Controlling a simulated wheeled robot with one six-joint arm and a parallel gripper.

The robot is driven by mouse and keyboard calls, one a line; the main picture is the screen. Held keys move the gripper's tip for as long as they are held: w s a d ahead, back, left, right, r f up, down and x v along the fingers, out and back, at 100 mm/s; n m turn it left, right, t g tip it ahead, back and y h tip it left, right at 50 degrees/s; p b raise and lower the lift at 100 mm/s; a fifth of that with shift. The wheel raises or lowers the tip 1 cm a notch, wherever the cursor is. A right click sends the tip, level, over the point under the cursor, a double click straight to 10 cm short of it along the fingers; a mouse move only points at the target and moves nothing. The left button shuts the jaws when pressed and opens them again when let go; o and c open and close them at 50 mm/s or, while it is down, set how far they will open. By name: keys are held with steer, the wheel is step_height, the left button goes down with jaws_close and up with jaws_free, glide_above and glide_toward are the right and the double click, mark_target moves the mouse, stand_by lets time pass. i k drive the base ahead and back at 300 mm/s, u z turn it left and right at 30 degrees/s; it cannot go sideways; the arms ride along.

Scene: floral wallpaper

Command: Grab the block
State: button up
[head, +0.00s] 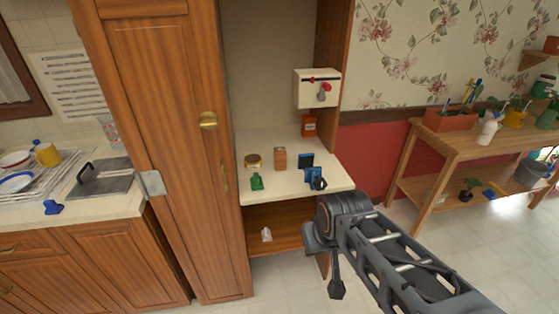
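A small brown, upright block (279,159) stands on the cream shelf (262,190) of the open wooden cupboard, in the middle of the items there. My arm reaches in from the lower right, and its end is in front of and to the right of the shelf, apart from the block. A dark tapered part at the arm's end, which looks like my gripper (336,287), points down over the floor. Its fingers cannot be made out, so whether it is open or shut does not show.
Around the block are a yellow-brown tin (253,161), a green bottle (257,182) and dark blue items (314,177). A red-orange container (308,125) stands farther back under a white box (317,88). The tall cupboard door (165,150) bounds the left side.

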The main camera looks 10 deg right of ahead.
mark_target(281, 153)
steer(key=k, duration=0.6)
steer(key=u, duration=0.95)
steer(key=i, duration=1.15)
steer(key=z, duration=0.75)
steer(key=i, duration=0.4)
steer(key=z, duration=0.4)
